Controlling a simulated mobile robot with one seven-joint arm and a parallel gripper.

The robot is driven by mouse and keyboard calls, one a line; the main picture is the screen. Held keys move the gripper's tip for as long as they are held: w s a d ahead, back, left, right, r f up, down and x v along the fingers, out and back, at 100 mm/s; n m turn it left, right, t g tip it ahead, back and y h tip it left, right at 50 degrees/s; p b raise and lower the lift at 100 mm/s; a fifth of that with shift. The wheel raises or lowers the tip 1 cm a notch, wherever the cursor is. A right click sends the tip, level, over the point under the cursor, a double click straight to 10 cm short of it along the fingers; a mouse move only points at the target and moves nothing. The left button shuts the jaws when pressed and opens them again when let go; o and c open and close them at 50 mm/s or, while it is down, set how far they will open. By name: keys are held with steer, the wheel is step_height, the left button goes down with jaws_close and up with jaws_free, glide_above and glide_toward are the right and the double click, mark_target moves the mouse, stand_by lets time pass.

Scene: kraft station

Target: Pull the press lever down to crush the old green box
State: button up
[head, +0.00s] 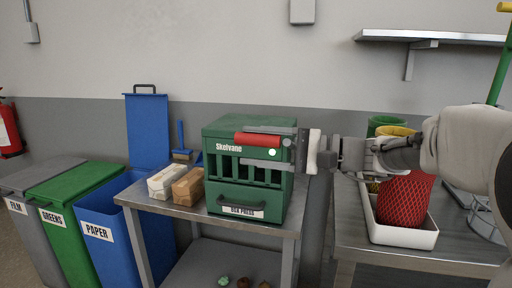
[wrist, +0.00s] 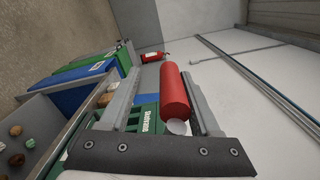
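The green box press (head: 221,171), labelled "Skelvane" and "BOX PRESS", stands on a metal table. Its red lever handle (head: 257,138) lies level across the upper front. My gripper (head: 244,147) reaches in from the right, with one finger above the handle and one below it. In the wrist view the red handle (wrist: 175,95) lies between the fingers of my gripper (wrist: 162,78). It is close to the right finger, with a clear gap to the left one, so the gripper is open. I cannot make out the old green box; the press's inside is dark behind its slots.
Two wrapped bundles, one pale (head: 166,181) and one brown (head: 188,186), lie left of the press on the table (head: 180,209). Blue, green and grey bins stand further left. A white tray (head: 418,238) with a red net container (head: 404,200) sits on the right counter.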

steer(key=r+p, duration=0.1)
steer(key=r, duration=0.1)
steer(key=d+r+p, duration=0.1)
steer(key=r, duration=0.1)
steer(key=shift+r, duration=0.4)
steer(key=s+d+r+p, duration=0.2)
steer(key=d+r, duration=0.4)
steer(key=d, duration=0.4)
steer(key=shift+d+p, duration=0.25)
steer(key=shift+p, duration=0.45)
